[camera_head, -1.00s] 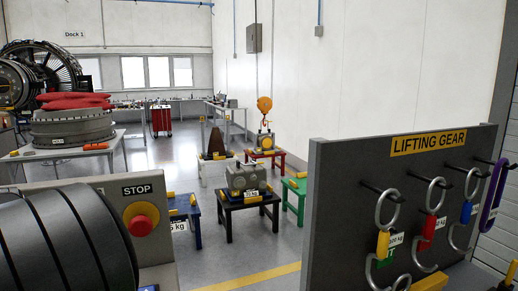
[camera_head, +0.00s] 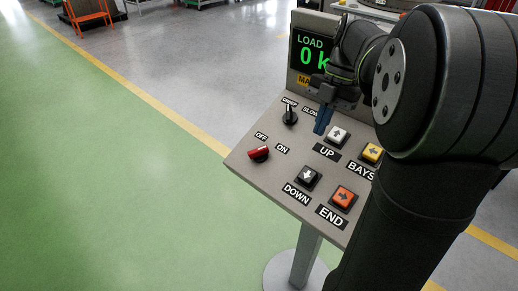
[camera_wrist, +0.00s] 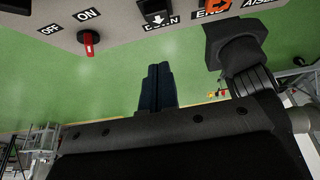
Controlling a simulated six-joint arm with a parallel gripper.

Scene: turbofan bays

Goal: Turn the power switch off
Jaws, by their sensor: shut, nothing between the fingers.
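The power switch is a red rotary knob (camera_head: 259,153) at the left side of a grey sloped control panel (camera_head: 245,172), with OFF and ON labels beside it. Its handle lies along the line toward the ON label. It also shows in the wrist view (camera_wrist: 88,43), upper left, with its handle in line with ON. My gripper (camera_head: 320,130) has blue fingers, shut and empty, above the panel near the UP button, right of the red knob and apart from it. In the wrist view the shut fingers (camera_wrist: 158,68) are in the middle, pointing toward the panel's edge.
A black selector knob (camera_head: 290,115) sits just above the switch. A load display (camera_head: 309,54) stands behind. Open green floor lies left.

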